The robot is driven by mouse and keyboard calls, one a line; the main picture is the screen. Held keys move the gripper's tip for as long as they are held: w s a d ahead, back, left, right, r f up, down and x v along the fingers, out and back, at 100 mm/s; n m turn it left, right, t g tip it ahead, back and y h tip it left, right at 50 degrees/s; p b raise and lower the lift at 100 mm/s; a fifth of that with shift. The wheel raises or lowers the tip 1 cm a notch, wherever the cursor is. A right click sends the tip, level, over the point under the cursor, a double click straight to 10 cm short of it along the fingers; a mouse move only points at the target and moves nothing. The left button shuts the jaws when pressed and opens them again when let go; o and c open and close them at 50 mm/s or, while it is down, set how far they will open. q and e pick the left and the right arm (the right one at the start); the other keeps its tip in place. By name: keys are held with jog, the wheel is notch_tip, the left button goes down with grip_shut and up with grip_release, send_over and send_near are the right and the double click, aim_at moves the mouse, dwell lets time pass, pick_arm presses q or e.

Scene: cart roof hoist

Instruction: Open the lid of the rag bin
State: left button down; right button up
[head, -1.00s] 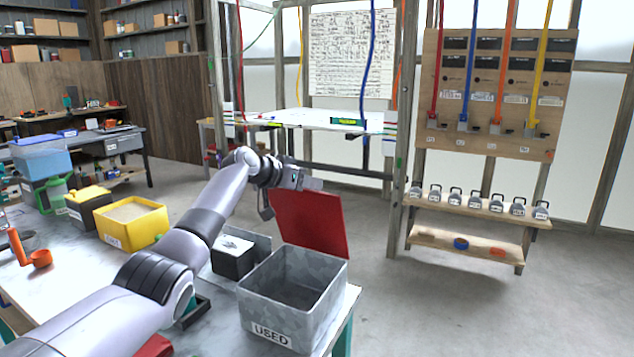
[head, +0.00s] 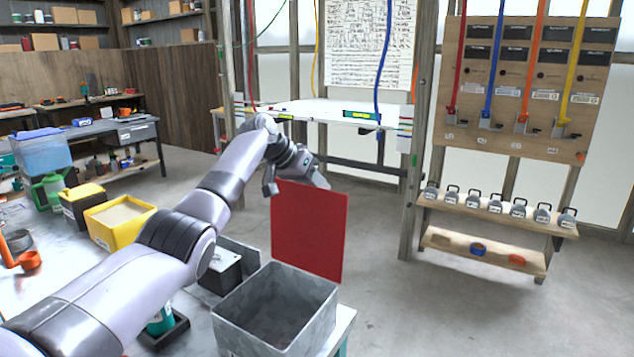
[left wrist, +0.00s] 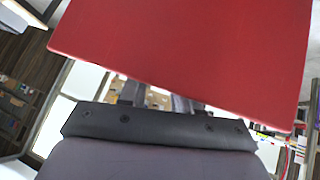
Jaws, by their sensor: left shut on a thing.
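The rag bin (head: 316,327) is an open-topped grey metal box at the front edge of the workbench. Its red lid (head: 309,232) stands raised, roughly upright, at the bin's far side, and the dark inside of the bin is exposed. My left gripper (head: 293,180) is at the lid's top edge, shut on it. In the left wrist view the lid (left wrist: 190,50) fills the upper part, and the fingers (left wrist: 158,97) are partly hidden at its edge. My right gripper is not in view.
A black box (head: 221,274) stands just left of the bin. A yellow bin (head: 119,222) and a green container (head: 50,192) stand farther left on the bench (head: 75,290). Open floor lies right of the bin. A shelf of weights (head: 497,208) stands at the right.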

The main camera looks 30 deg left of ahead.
pick_arm(q)
jog(key=shift+d+f+g, duration=0.1)
jog(key=shift+f+g, duration=0.3)
jog(key=shift+f, duration=0.3)
jog(key=c, duration=0.9)
grip_release()
jog(key=shift+c, duration=0.2)
jog(key=shift+s+r, duration=0.1)
jog(key=shift+s+r, duration=0.1)
jog(key=shift+r, duration=0.05)
jog(key=b+v, duration=0.1)
jog(key=v, duration=0.6)
jog(key=shift+r+b, duration=0.2)
jog(key=shift+b, duration=0.1)
